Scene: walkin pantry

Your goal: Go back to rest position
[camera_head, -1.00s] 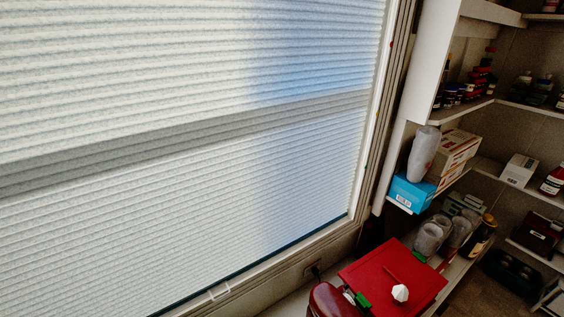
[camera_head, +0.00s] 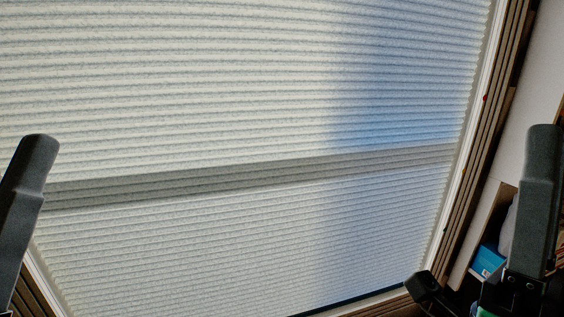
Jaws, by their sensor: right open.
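My right gripper (camera_head: 428,289) shows only in part at the bottom right, dark and in front of the lower window edge. It is open, and I see nothing held in it. A dark upright part of my right arm stands at the right edge. A dark part of my left arm leans in at the left edge. My left gripper cannot be made out.
A large window with a ribbed pale blind (camera_head: 230,90) fills most of the view. Its brown frame (camera_head: 484,150) runs down the right side. A blue box (camera_head: 487,261) sits on a shelf at the lower right, partly hidden by my right arm.

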